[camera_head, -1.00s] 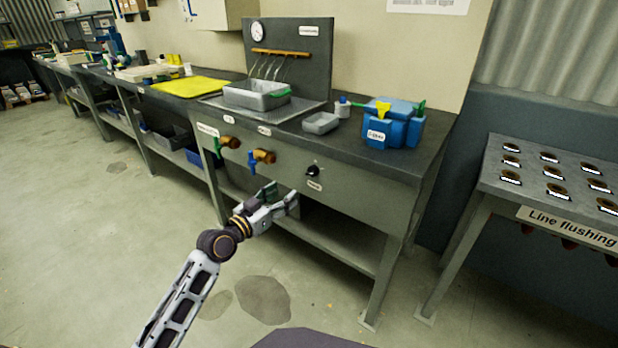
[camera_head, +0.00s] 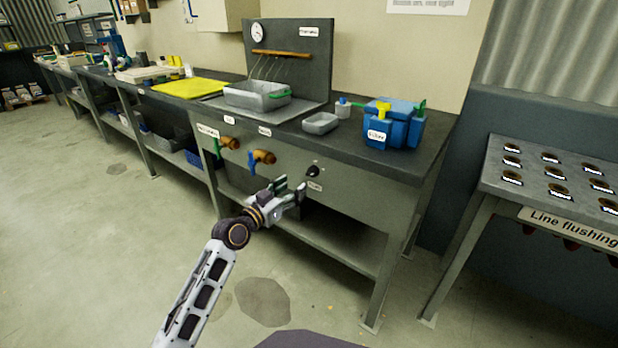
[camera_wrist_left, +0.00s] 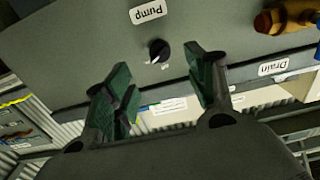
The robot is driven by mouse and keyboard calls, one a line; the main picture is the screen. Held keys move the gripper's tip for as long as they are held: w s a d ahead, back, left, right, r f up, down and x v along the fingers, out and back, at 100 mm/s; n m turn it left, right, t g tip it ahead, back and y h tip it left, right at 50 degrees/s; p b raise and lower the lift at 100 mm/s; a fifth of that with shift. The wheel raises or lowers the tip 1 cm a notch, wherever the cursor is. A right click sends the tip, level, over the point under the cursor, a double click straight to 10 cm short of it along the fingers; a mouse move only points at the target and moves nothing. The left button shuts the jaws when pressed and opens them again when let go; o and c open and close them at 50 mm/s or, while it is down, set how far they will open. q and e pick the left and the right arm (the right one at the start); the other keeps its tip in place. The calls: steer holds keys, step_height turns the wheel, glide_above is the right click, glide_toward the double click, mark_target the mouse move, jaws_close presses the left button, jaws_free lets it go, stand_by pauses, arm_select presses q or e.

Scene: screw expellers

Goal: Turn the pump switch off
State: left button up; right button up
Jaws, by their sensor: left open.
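The pump switch (camera_head: 313,169) is a small black rotary knob on the grey front panel of the bench, above a small white label (camera_head: 315,186). In the left wrist view the black knob (camera_wrist_left: 159,50) has a white pointer mark and sits beside the upside-down "Pump" label (camera_wrist_left: 148,11). My left gripper (camera_head: 294,187) is just below and left of the knob in the head view, apart from it. Its green-padded fingers (camera_wrist_left: 165,88) are spread with nothing between them, and the knob shows beyond the gap. My right gripper is not in view.
Two brass taps, one with a green handle (camera_head: 228,143) and one with a blue handle (camera_head: 262,158), stick out left of the switch. A grey tub (camera_head: 257,97), a small tray (camera_head: 320,123) and blue containers (camera_head: 393,127) stand on the bench. The "Line flushing" table (camera_head: 565,232) stands at right.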

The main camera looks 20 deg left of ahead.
mark_target(310, 175)
arm_select(q)
steer(key=b+x, duration=0.1)
steer(key=x, duration=0.3)
steer(key=shift+w+d, duration=0.15)
steer(key=shift+w, duration=0.2)
steer(key=b+x, duration=0.1)
steer(key=x, duration=0.3)
steer(key=shift+w+d, duration=0.1)
steer(key=shift+w, duration=0.2)
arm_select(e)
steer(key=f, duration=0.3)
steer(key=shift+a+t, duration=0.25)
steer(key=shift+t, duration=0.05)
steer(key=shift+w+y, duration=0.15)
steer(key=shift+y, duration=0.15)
arm_select(q)
steer(key=shift+c, duration=0.7)
steer(key=c, duration=0.9)
